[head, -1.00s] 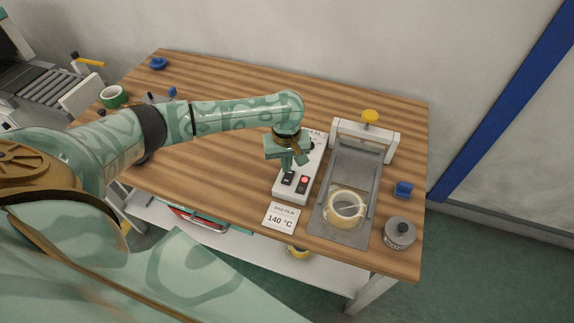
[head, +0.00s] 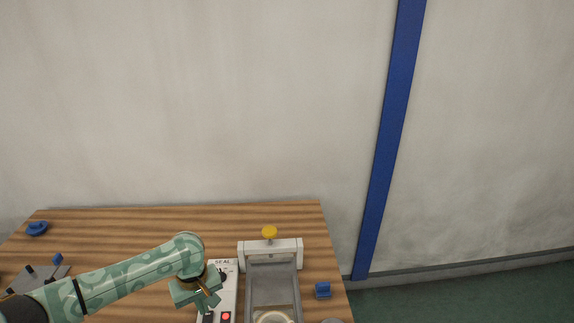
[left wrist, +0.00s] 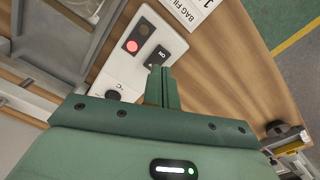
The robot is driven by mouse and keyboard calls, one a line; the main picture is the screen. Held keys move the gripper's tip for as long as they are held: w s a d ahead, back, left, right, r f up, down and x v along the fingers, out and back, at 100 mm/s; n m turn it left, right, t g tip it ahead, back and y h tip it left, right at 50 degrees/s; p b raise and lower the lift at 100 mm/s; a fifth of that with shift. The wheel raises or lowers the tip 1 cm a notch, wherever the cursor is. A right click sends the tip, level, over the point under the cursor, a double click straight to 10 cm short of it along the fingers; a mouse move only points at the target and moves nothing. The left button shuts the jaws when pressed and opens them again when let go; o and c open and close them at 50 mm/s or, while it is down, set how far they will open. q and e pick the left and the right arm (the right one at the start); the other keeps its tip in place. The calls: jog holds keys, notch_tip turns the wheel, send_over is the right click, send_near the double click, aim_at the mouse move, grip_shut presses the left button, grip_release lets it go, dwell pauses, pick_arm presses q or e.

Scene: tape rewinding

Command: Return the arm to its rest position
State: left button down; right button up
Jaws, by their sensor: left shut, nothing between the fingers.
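My left gripper (head: 210,303) is shut and empty, with its fingers pointing down by the left side of the white control box (head: 231,276). In the left wrist view, the shut fingers (left wrist: 162,84) are in front of the control box (left wrist: 123,74), near the black ON switch (left wrist: 157,57). I cannot tell whether they touch it. A lit red switch (left wrist: 131,46) is beside the ON switch, and it also shows in the head view (head: 226,316). My right gripper is not in view.
Right of the box stands a grey sealer (head: 273,285) with a yellow knob (head: 269,232). A clear tape roll (head: 272,318) is cut off at the bottom edge. Blue items (head: 322,290) lie on the wooden table (head: 130,240). Free wall (head: 200,100) rises behind.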

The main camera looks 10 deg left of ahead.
pick_arm(q)
jog(key=s+d+m+t+h, duration=0.1)
jog(key=s+d+m+t, duration=0.1)
jog(key=s+d+m, duration=0.4)
jog(key=s+d+m+t+h, duration=0.1)
jog(key=s+d+m+t, duration=0.15)
jog(key=d+m, duration=0.4)
jog(key=s+a+r+m+t+y, duration=0.1)
jog(key=s+a+r+y, duration=0.25)
jog(key=s+a, duration=0.3)
jog(key=s+a+r+m+t+y, duration=0.1)
jog(key=s+a+r+m+y, duration=0.15)
jog(key=s+a+r, duration=0.45)
jog(key=s+d+f+n+g+h+b, duration=0.1)
jog(key=s+d+f+g, duration=0.1)
jog(key=f, duration=1.4)
jog(key=s+d+f+g+h+b, duration=0.1)
jog(key=s+d+f+h, duration=0.1)
jog(key=f, duration=1.4)
jog(key=s+f+n+g+h, duration=0.1)
jog(key=s+f+n+g, duration=0.2)
jog(key=s+f, duration=1.1)
jog(key=s, duration=0.4)
jog(key=shift+s+a+f, duration=0.15)
jog(key=shift+s+f, duration=0.1)
jog(key=shift+f, duration=0.1)
